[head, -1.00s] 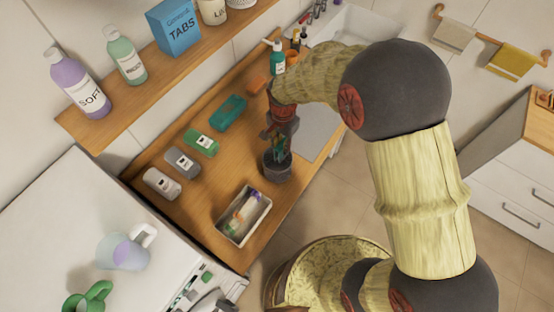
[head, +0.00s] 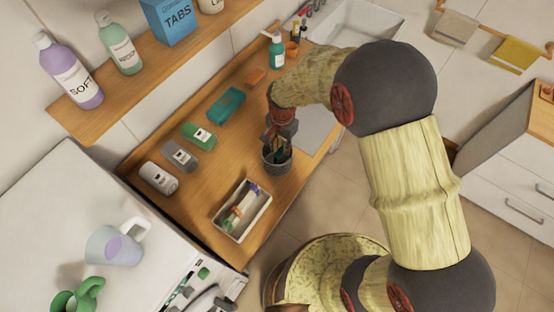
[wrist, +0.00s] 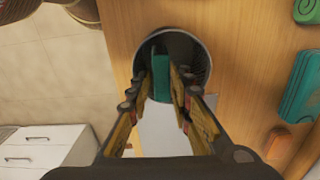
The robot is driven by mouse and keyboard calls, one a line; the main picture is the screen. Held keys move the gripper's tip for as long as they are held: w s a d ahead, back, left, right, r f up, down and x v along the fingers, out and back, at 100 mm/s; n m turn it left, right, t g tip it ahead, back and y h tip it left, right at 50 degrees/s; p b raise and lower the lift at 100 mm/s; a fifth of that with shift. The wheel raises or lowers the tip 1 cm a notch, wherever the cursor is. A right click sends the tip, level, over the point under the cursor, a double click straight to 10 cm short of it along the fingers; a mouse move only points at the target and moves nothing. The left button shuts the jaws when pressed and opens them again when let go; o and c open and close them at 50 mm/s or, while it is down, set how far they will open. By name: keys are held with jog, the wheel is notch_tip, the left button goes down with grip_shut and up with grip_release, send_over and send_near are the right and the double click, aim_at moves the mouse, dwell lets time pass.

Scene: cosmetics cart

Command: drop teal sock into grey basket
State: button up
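The grey basket (head: 278,167) is a small round dark grey container on the wooden counter, near its front edge. In the wrist view its rim (wrist: 205,55) circles the fingertips. My gripper (head: 277,146) points down into the basket's mouth. In the wrist view my gripper (wrist: 162,82) has a finger on each side of a teal piece, the teal sock (wrist: 162,77), and appears shut on it. The sock is at or inside the basket's opening; its lower end is hidden, so I cannot tell whether it touches the bottom.
A white tray (head: 217,225) with small items stands left of the basket. A teal item (head: 226,104), a green item (head: 198,136) and several others line the back of the counter. A teal bottle (head: 276,52) stands near the sink (head: 368,25). A shelf (head: 120,90) hangs above.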

jog(key=o, duration=0.4)
jog(key=shift+c, duration=0.2)
jog(key=shift+r, duration=0.1)
notch_tip(320, 180, up, 12)
dwell(0.4)
dwell(0.4)
jog(key=s+d+r+n+t+b, duration=0.2)
jog(key=s+d+n+b, duration=0.2)
jog(key=s+d+b, duration=0.3)
jog(key=s+d+r+n+t+b, duration=0.2)
jog(key=s+d+b, duration=0.5)
jog(key=s, duration=0.5)
jog(key=n+t+b, duration=0.1)
jog(key=n+b, duration=0.1)
jog(key=shift+s+d+t+b, duration=0.3)
jog(key=shift+s+b, duration=0.05)
jog(key=shift+b, duration=0.05)
